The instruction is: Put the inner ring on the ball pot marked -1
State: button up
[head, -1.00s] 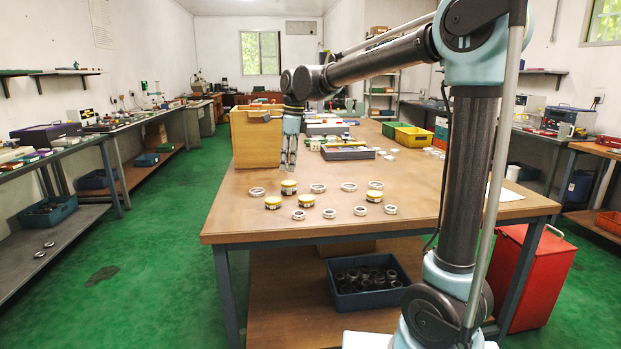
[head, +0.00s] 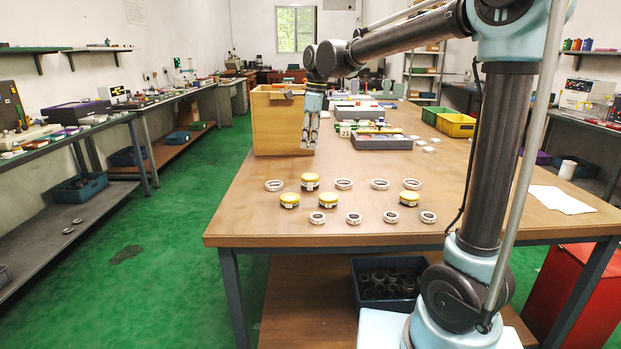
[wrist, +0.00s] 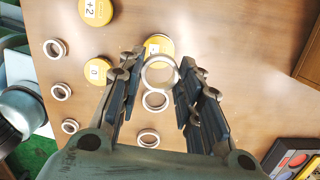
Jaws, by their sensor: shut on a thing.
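My gripper (head: 308,146) hangs over the table beyond the pots, in front of the wooden box. In the wrist view my gripper (wrist: 160,75) is shut on a pale metal ring (wrist: 160,71), held between its fingertips. The held ring is too small to make out in the head view. A yellow-topped pot (wrist: 154,41) shows behind that ring in the wrist view, its mark mostly unreadable. Another yellow pot reads 0 (wrist: 99,69), and one reads +2 (wrist: 97,10). No mark reads clearly as -1. Yellow pots (head: 310,181) also stand on the table in the head view.
Several loose metal rings (head: 353,217) lie around the pots on the brown table (head: 240,225). The wooden box (head: 270,125) stands behind my gripper. A grey tray (head: 383,141) lies farther right. Bare tabletop lies to the right, with a white sheet (head: 560,200).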

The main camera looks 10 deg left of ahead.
aim_at(310, 176)
jog(key=shift+w+d, duration=0.1)
jog(key=shift+d, duration=0.05)
jog(key=shift+f, duration=5)
jog(key=o, duration=1.1)
jog(key=shift+f, duration=0.1)
jog(key=r, duration=0.4)
jog(key=d+r, duration=0.1)
jog(key=r, duration=0.7)
jog(key=shift+w+d+r, duration=0.1)
jog(key=shift+d, duration=0.15)
